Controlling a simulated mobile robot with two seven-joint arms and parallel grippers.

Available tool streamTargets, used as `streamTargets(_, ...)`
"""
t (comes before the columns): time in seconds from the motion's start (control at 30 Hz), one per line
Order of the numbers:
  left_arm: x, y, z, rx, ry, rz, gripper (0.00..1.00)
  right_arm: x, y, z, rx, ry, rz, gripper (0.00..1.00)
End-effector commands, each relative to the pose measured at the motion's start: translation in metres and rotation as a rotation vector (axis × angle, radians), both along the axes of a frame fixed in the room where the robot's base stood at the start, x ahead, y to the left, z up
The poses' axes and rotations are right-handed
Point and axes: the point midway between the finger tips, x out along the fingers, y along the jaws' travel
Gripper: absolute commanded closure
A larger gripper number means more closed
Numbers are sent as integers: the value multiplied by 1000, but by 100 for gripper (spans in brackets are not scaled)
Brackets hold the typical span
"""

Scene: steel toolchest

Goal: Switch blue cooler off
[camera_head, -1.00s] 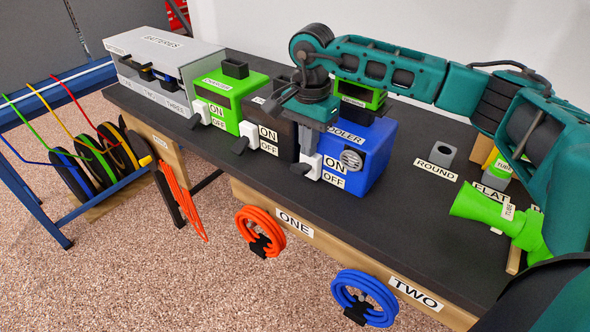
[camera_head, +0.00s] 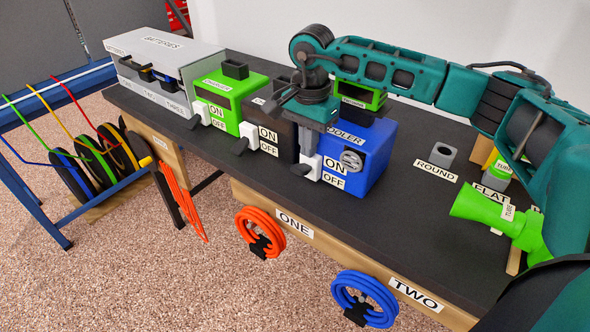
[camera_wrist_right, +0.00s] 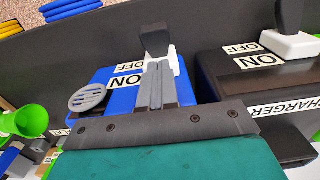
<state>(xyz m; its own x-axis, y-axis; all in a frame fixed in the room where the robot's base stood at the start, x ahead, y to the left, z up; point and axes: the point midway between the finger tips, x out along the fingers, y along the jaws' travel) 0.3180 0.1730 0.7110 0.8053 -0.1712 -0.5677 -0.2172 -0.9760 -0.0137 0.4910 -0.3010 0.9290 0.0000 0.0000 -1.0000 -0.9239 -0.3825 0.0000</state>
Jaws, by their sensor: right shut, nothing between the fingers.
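The blue cooler (camera_head: 368,160) is a box on the dark workbench, with a round grey grille (camera_head: 351,161) on its front. It also shows in the right wrist view (camera_wrist_right: 118,100). Its switch has a white base (camera_head: 312,163) and a black lever (camera_head: 301,170), beside ON and OFF labels. The lever sticks out low, near the level of OFF. My right gripper (camera_head: 309,147) is shut and empty, pointing down just above the switch. In the right wrist view its fingers (camera_wrist_right: 157,70) end by the white base, behind the lever (camera_wrist_right: 154,40); contact is unclear. My left gripper is out of view.
A dark charger box (camera_head: 270,123) with a similar switch stands close to the left, then a green charger (camera_head: 238,92) and a grey batteries case (camera_head: 165,62). A green funnel-shaped tool (camera_head: 490,208) lies at the right.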

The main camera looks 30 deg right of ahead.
Motion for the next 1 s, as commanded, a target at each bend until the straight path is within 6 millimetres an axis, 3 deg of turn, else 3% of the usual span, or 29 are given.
streamTargets(1.0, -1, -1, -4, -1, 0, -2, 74, 0, 0, -6, 0, 0, 0, 100)
